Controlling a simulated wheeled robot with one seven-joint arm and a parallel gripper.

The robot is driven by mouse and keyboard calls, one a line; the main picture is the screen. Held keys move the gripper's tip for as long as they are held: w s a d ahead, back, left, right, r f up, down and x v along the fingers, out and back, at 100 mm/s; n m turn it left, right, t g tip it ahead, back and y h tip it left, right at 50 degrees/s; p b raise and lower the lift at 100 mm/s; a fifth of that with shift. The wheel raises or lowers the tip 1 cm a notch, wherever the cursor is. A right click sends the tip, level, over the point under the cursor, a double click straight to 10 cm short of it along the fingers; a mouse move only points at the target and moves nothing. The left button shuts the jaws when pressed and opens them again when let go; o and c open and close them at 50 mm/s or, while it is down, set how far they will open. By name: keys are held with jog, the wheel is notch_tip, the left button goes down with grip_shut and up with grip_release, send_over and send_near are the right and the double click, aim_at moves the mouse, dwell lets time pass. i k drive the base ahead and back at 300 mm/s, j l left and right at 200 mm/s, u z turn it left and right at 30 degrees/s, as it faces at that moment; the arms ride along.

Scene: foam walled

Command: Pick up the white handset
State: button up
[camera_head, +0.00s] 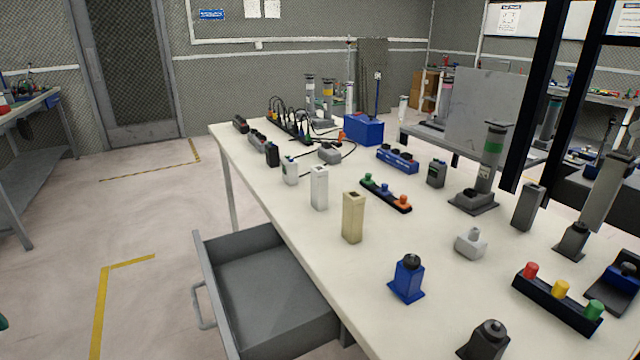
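Several small pale objects are on the white table (455,300), and I cannot tell for sure which is the handset. A white upright block-shaped one (319,188) stands near the table's left edge. Behind it stands a smaller whitish device (290,171) with a greenish patch. A beige upright block (353,217) stands in front of the white upright one. My gripper does not show in this view.
An open, empty grey drawer (262,300) juts out at the table's left side. A blue knobbed block (407,280), a tri-colour button strip (558,303) and a blue box (363,130) stand on the table. Dark uprights (540,90) cross the upper right. Floor at left is clear.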

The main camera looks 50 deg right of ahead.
aim_at(290, 175)
jog(key=i+z, duration=0.3)
jog(key=i, duration=0.4)
jog(key=i+z, duration=0.3)
jog(key=i, duration=0.4)
